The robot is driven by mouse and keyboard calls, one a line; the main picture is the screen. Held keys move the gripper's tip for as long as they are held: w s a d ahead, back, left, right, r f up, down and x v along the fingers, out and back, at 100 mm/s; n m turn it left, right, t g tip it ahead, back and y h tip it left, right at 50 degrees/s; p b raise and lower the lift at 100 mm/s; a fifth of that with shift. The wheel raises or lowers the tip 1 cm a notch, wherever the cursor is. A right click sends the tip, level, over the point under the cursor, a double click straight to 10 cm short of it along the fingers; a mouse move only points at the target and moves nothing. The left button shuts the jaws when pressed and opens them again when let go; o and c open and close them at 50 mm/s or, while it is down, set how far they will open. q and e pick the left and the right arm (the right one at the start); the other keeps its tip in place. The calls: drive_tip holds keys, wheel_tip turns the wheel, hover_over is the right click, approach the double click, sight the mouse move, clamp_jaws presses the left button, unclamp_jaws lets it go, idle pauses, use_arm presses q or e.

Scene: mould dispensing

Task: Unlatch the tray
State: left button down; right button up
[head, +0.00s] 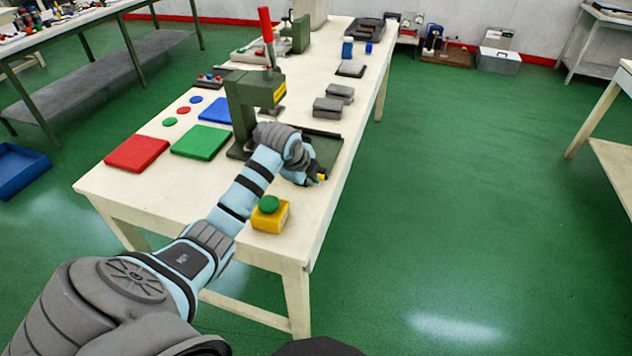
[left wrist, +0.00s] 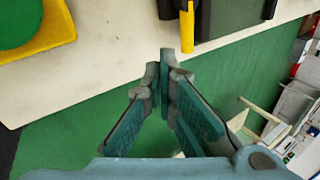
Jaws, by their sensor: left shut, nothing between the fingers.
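A dark tray (head: 326,148) lies at the base of the green press (head: 251,100) on the cream table. A small yellow latch (head: 322,177) shows at its near right corner. In the left wrist view, the yellow latch (left wrist: 187,32) stands out from the dark tray (left wrist: 232,14) at the top. My left gripper (head: 313,180) is by that corner; the arm hides part of the press base and tray. In the left wrist view its fingertips (left wrist: 165,62) are together and empty, just below and left of the latch, with contact unclear. My right gripper is out of view.
A yellow box with a green button (head: 270,216) stands near the table's front edge. Red (head: 136,153), green (head: 200,142) and blue (head: 216,110) plates lie left of the press. Grey blocks (head: 328,108) sit behind the tray.

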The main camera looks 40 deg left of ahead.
sight(322, 179)
use_arm(q)
drive_tip(key=w+f, duration=0.1)
drive_tip(key=w+f+b, duration=0.1)
drive_tip(key=w+f, duration=0.1)
drive_tip(key=shift+w+a+f, duration=0.1)
drive_tip(key=shift+a+f, duration=0.05)
drive_tip(key=shift+a, duration=0.2)
drive_tip(key=shift+w+f, duration=0.2)
drive_tip(key=shift+w, duration=0.25)
drive_tip(key=shift+a, duration=0.1)
drive_tip(key=shift+w+r+n+y+p, duration=0.1)
drive_tip(key=shift+w+n+y+p, duration=0.2)
drive_tip(key=shift+w+n+p, duration=0.7)
drive_tip(key=shift+s, duration=0.15)
drive_tip(key=shift+d+f, duration=0.2)
